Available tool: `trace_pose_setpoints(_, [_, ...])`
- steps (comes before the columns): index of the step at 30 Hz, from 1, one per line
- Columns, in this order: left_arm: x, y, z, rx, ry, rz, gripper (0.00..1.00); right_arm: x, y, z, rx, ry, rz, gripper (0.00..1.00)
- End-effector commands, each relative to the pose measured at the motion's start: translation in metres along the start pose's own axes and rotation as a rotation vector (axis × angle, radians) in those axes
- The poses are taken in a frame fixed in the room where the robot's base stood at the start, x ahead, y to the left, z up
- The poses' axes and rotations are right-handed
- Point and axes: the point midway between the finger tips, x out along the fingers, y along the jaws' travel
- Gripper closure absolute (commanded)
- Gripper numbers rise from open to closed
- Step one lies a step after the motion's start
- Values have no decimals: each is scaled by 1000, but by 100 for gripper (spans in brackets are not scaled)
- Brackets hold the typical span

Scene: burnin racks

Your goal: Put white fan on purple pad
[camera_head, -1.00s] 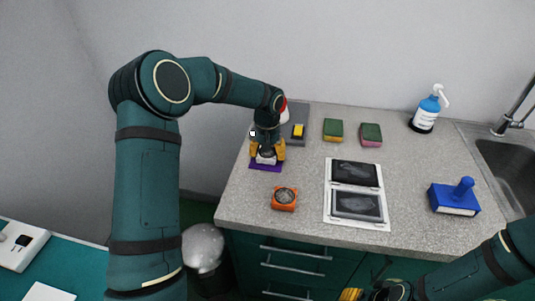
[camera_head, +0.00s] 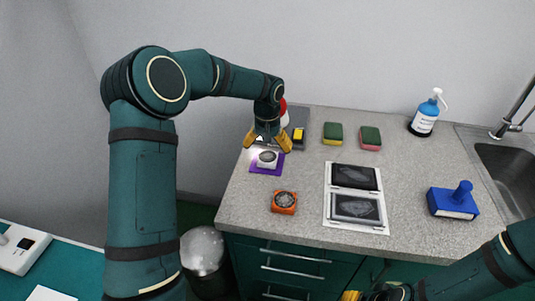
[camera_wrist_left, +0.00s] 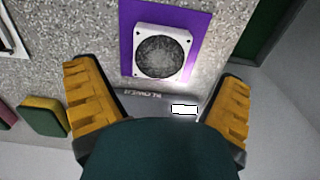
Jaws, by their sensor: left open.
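The white fan (camera_head: 267,158) lies flat on the purple pad (camera_head: 257,168) at the left side of the counter. In the left wrist view the white fan (camera_wrist_left: 161,53) rests within the purple pad (camera_wrist_left: 196,22), with purple showing around it. My left gripper (camera_head: 267,145) is open and empty just above and behind the fan, apart from it. Its two yellow fingers (camera_wrist_left: 158,105) are spread wide in the left wrist view. My right gripper (camera_head: 362,296) shows only in part at the bottom edge, and its jaws are unclear.
An orange fan (camera_head: 284,202) sits in front of the pad. A white board with dark panels (camera_head: 356,222), two sponges (camera_head: 333,132), a blue stamp-like block (camera_head: 454,200) and a soap bottle (camera_head: 424,115) stand to the right. The counter between them is clear.

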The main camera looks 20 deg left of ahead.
Motion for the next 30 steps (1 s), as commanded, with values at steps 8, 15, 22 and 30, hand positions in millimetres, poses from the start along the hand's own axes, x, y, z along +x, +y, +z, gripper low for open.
trace_pose_setpoints(8, [-58,0,0,0,3,0,6,-12,-4,1,1,-6,0,53])
trace_pose_setpoints(15, [-78,0,0,1,1,1,6,-15,-6,2,1,-8,0,53])
trace_pose_setpoints(22, [-79,0,0,1,0,0,6,-15,-6,2,1,-8,0,53])
trace_pose_setpoints(30, [-79,0,0,1,0,0,6,-15,-6,2,1,-8,0,53])
